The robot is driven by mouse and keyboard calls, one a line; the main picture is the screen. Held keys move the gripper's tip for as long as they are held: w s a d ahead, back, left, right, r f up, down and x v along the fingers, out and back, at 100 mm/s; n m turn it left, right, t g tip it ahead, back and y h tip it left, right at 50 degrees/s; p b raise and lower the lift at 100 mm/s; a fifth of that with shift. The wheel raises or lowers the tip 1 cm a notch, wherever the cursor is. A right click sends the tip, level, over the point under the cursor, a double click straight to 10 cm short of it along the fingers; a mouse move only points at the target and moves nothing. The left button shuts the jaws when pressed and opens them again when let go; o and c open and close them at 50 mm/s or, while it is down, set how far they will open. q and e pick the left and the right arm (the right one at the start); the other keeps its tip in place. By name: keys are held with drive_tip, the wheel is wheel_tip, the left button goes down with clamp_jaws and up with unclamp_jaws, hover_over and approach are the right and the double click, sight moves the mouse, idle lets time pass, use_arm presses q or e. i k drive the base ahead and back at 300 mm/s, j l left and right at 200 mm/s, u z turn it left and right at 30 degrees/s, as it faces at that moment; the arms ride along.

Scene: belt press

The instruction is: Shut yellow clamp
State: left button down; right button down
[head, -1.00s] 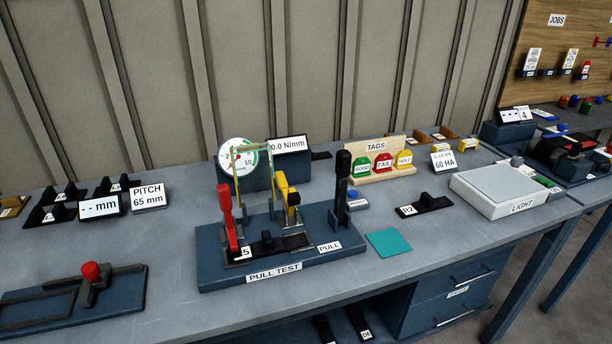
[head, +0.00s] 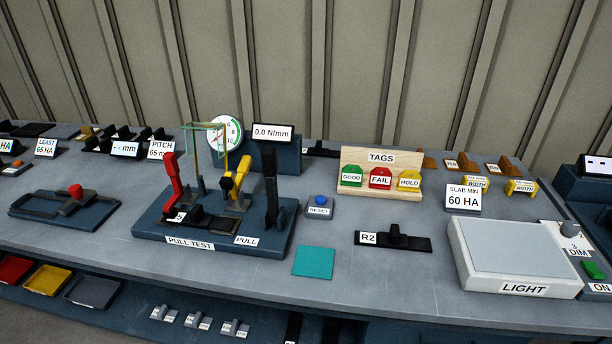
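The yellow clamp (head: 240,180) stands on the blue pull test base (head: 150,226), behind the dark strip piece (head: 205,219). Its yellow arm is raised and leans, with a black part at its left. I cannot tell from here whether its jaw touches the strip. The red clamp (head: 172,182) stands upright at the left of the same base. The black pull lever (head: 270,190) stands upright at the right. Neither of my grippers is in view.
A gauge (head: 225,132) and a 0.0 N/mm display (head: 273,133) stand behind the base. A reset button (head: 320,204), tags rack (head: 350,186), R2 piece (head: 393,240) and light box (head: 515,255) lie to the right. A teal square (head: 313,262) lies in front.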

sight(228, 182)
drive_tip(key=l, duration=1.3)
drive_tip(key=k, duration=0.05)
